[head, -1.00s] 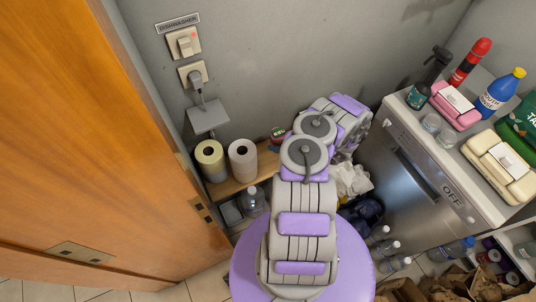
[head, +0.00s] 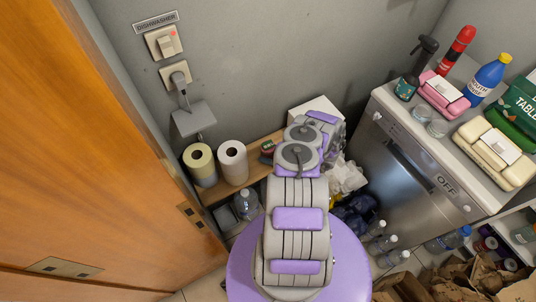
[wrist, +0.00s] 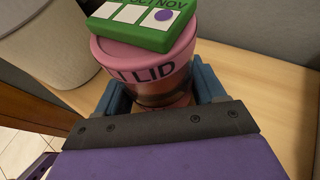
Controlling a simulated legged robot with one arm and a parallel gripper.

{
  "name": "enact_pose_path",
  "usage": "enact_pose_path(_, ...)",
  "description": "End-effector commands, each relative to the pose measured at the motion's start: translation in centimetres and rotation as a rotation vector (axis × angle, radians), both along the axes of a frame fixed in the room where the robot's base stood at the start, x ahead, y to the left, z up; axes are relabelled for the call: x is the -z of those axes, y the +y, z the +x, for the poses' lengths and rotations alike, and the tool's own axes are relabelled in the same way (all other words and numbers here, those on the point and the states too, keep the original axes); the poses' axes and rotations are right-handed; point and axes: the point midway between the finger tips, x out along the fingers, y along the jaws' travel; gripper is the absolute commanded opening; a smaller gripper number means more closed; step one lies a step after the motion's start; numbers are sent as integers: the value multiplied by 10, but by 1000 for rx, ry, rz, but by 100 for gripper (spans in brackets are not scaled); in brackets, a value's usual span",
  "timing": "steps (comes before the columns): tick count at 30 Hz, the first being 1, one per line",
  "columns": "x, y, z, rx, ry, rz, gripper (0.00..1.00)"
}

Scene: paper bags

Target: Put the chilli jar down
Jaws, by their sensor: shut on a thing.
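The chilli jar (wrist: 150,88) shows in the wrist view, with a pink lid lettered "LID" and a clear, reddish-brown body. My gripper (wrist: 165,92) is shut on it, one blue finger on each side of the body. The jar is over the pale wooden shelf (wrist: 262,100); its base is hidden, so I cannot tell whether it touches. A green block marked "OCT NOV" (wrist: 142,20) lies over the lid's top.
Two paper rolls (head: 200,165) (head: 233,162) and a small dark green and red item (head: 267,150) stand on the wooden shelf (head: 256,174). A white box (head: 314,108) is behind my arm. A dishwasher (head: 405,150) stands right. A wooden door (head: 85,150) fills the left.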

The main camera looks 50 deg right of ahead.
Motion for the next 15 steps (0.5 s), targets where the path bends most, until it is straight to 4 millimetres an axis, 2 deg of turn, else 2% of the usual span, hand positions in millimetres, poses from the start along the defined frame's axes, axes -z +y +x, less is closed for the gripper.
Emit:
enact_pose_path(3, -2, -1, 0, 1, -1, -1, 27)
enact_pose_path(4, -2, -1, 0, 1, -1, -1, 71)
enact_pose_path(11, -3, 3, 1, 0, -1, -5, 93)
enact_pose_path(15, -3, 2, 1, 0, -1, -5, 95)
